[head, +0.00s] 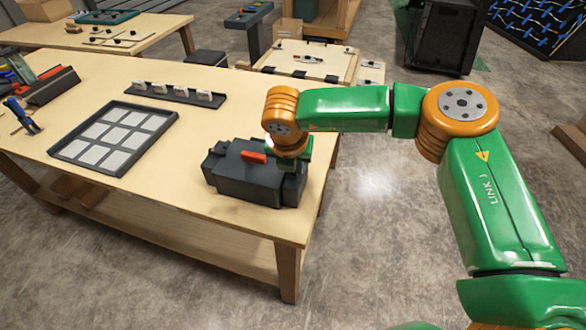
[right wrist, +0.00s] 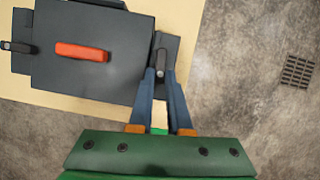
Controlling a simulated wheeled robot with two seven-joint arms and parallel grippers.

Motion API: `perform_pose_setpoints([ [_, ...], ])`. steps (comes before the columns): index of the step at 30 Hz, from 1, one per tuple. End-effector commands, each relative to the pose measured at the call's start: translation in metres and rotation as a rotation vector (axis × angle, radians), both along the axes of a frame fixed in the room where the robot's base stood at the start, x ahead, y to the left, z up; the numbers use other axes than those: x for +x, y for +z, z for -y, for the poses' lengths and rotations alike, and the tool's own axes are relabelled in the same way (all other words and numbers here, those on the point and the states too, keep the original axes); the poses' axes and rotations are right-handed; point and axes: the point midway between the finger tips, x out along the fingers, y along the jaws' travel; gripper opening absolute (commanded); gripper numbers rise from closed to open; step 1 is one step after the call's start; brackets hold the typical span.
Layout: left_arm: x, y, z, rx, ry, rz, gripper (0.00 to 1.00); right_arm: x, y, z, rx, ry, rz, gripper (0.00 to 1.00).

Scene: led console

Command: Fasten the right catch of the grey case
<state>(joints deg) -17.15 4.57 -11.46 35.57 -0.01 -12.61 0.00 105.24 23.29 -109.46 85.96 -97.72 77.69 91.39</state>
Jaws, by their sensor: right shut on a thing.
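The grey case (head: 242,178) sits closed near the right edge of the wooden table, with an orange handle (head: 254,156) on its lid. It also fills the upper left of the right wrist view (right wrist: 95,85). The right catch (right wrist: 161,62) is a small dark lever with a pale end on the case's right side. My right gripper (right wrist: 161,74) has its blue fingers shut on this catch, one on each side. In the head view my right wrist hides that side of the case. The left catch (right wrist: 16,46) sticks out on the opposite side. My left gripper is out of view.
A tray with pale square cells (head: 117,138) lies left of the case. A dark rail with several white-topped pieces (head: 178,93) stands behind. Tools (head: 24,115) lie at the table's far left. The table (head: 195,167) is bare around the case's left side.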

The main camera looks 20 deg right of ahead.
Motion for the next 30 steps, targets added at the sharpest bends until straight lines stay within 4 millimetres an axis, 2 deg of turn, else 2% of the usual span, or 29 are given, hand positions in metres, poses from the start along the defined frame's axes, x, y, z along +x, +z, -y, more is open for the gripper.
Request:
perform_pose_setpoints([
  [1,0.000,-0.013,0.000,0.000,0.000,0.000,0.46,0.000,-0.007,0.001,0.003,0.028,0.002,0.00],
  [6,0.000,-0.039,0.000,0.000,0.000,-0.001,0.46,0.000,-0.008,0.003,0.002,0.176,0.004,0.00],
  [15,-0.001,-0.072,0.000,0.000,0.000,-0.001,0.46,-0.001,-0.006,0.006,0.003,0.459,0.004,0.00],
  [22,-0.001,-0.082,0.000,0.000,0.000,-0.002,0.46,-0.001,-0.003,0.008,0.004,0.678,0.002,0.00],
  [30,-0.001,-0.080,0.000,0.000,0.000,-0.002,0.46,0.000,0.000,0.011,0.005,0.933,0.000,0.00],
])
